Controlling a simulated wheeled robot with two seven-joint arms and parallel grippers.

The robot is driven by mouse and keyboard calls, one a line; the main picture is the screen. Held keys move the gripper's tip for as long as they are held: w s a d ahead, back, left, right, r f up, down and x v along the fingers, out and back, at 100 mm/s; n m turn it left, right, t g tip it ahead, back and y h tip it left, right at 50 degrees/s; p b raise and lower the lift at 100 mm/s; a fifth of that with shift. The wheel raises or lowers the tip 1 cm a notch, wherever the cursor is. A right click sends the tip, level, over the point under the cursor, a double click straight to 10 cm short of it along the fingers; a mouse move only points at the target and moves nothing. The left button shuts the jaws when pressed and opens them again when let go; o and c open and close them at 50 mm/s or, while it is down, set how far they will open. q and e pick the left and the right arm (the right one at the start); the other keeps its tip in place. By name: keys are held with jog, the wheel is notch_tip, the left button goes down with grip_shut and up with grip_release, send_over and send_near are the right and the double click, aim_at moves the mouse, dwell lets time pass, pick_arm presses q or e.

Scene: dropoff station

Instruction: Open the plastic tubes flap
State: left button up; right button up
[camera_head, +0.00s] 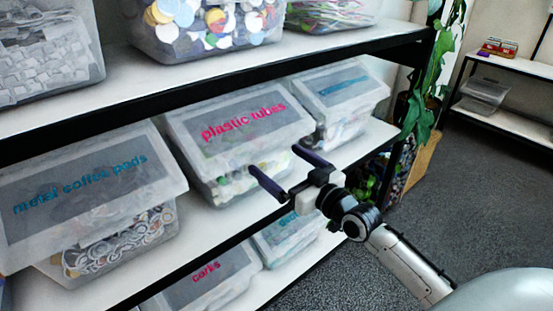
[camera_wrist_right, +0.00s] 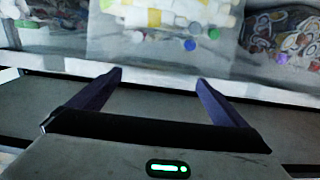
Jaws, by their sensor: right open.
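The plastic tubes bin (camera_head: 233,177) stands on the middle shelf in the head view. Its translucent flap (camera_head: 240,115) carries pink "plastic tubes" lettering and hangs closed over the slanted front. My right gripper (camera_head: 280,169) is open and empty in front of the bin's lower right part, apart from the flap as far as I can see. In the right wrist view, the two purple fingers of my right gripper (camera_wrist_right: 158,80) are spread. The bin (camera_wrist_right: 160,40) with white, yellow and blue pieces shows beyond them. My left gripper is not in view.
The metal coffee pads bin (camera_head: 120,240) is to the left, and another lidded bin (camera_head: 345,95) to the right. A shelf with a black edge (camera_head: 300,60) runs above. A corks bin (camera_head: 205,280) sits below. A plant (camera_head: 425,90) stands right; grey floor is clear.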

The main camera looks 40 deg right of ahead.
jog(key=shift+w+a, duration=0.1)
jog(key=shift+w, duration=0.8)
jog(key=shift+c, duration=0.4)
jog(key=c, duration=1.4)
